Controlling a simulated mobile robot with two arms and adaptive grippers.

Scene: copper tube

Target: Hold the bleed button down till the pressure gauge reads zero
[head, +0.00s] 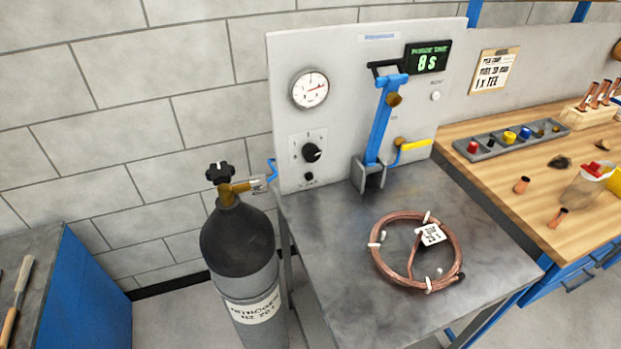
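A round white pressure gauge (310,89) is at the upper left of the grey upright panel. Its red needle points right and slightly up; the numbers are too small to read. Below it are a black knob (312,152) on a pale plate and a small dark button-like part (309,177) with a tiny label under it. A small round white part (435,96) is at the panel's right, under the timer. The labels are too small to tell which part is the bleed button. Neither of my grippers is in view.
A nitrogen cylinder (240,242) stands left of the grey table (325,270). On the table lies a tagged copper coil (459,250). A blue lever stand (380,125) and yellow-handled valve (415,145) are at the panel. The timer (427,57) reads 0 s. A wooden bench (500,185) is right.

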